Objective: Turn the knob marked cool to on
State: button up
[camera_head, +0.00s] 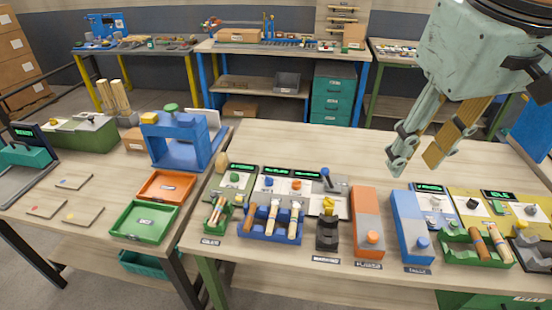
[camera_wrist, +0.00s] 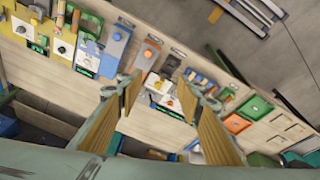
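My gripper (camera_head: 412,168) hangs above the right half of the workbench, open and empty, its two fingers well apart. In the wrist view its fingertips (camera_wrist: 160,92) also stand apart with bench between them. I cannot read a "cool" marking on any knob. Candidates include a green knob (camera_head: 235,177), a blue knob (camera_head: 269,181) and an orange knob (camera_head: 296,185) on panels left of my gripper.
An orange box (camera_head: 366,215) and a blue box (camera_head: 405,225) stand in the middle of the bench. Green trays (camera_head: 473,252) and a blue tray (camera_head: 265,237) hold turned wooden pieces along the front. The bench surface behind the panels (camera_head: 300,145) is clear.

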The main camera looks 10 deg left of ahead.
jog(key=w+a+f+n, duration=0.1)
jog(key=w+a+n, duration=0.15)
jog(key=w, duration=0.35)
jog(key=w+a+f+n, duration=0.1)
jog(key=w+a, duration=0.3)
jog(key=w, duration=0.3)
jog(key=n+g, duration=0.3)
jog(key=n, duration=0.6)
send_over(269, 178)
notch_tip(269, 178, down, 26)
jog(key=shift+a+r+p, duration=0.1)
jog(key=shift+p, duration=0.2)
jog(key=shift+f+b, duration=0.85)
jog(key=shift+f, duration=6.1)
jog(key=shift+c, duration=0.7)
jog(key=c, duration=0.7)
